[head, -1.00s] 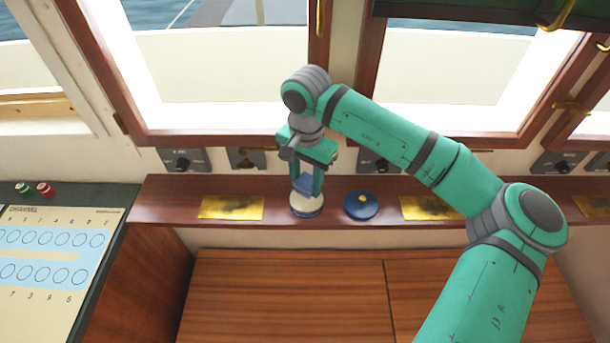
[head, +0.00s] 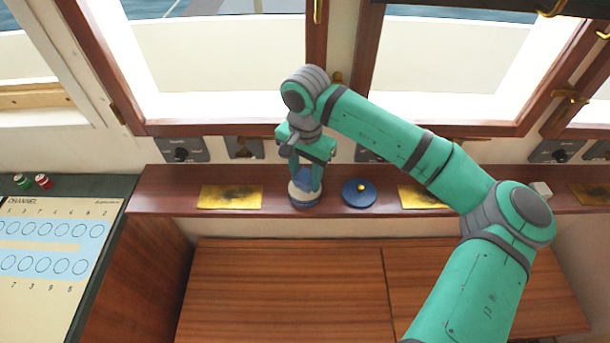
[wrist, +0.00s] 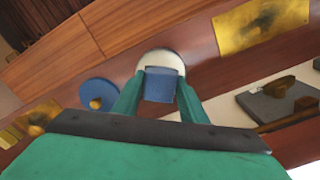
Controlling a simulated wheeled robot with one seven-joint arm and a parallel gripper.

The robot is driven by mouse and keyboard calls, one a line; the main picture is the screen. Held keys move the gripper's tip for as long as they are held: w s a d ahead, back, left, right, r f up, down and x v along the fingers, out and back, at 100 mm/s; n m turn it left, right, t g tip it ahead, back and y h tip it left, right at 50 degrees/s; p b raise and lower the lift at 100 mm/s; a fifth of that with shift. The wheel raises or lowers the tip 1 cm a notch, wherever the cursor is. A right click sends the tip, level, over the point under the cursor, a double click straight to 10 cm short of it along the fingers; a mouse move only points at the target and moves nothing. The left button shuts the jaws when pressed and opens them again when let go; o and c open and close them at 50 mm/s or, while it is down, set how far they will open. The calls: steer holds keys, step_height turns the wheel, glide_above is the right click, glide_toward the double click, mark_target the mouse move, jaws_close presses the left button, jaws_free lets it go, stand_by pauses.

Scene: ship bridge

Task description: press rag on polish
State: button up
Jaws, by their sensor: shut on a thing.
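My gripper (head: 305,178) points down over the left-middle of the wooden shelf, shut on a small blue folded rag (wrist: 161,84). In the wrist view the polish (wrist: 163,56) shows as a pale round top behind the rag. The rag is at or just above the tin's top; I cannot tell whether it touches, since the fingers hide the contact.
Brass plates (head: 230,197) are set along the shelf (head: 160,190). Dark switch panels (head: 184,150) are on the wall behind, below the windows. A console (head: 50,250) stands at left.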

mark_target(305, 176)
steer(key=shift+a+f, duration=0.2)
steer(key=shift+f, duration=0.45)
stand_by(1.4)
steer(key=shift+d+r, duration=0.15)
steer(key=shift+r, duration=3.45)
